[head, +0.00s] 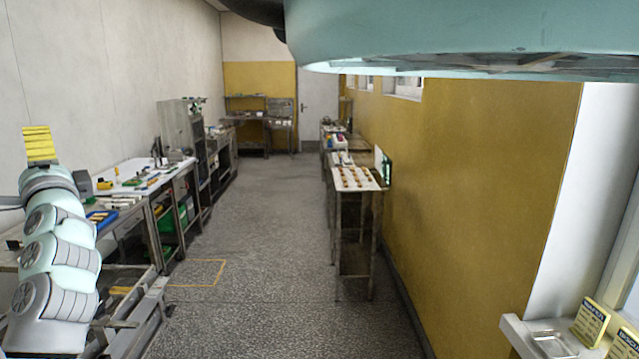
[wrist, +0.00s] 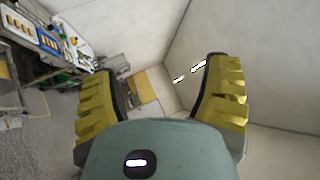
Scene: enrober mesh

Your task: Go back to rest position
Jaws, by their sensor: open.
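My gripper (wrist: 160,95) shows in the wrist view with its two yellow ribbed fingers spread wide and nothing between them. In the head view the yellow fingers of my gripper (head: 40,143) point upward at the left edge, at the end of my pale green arm. The gripper is apart from the benches and in free air in front of the white wall. Another part of my own body covers the top right of the head view.
A long workbench (head: 130,168) with tools and trays runs along the left wall. A narrow table (head: 360,182) with small brown items stands against the yellow wall (head: 470,180). The grey floor (head: 265,240) between them is clear. A windowsill (head: 530,343) with small signs is at lower right.

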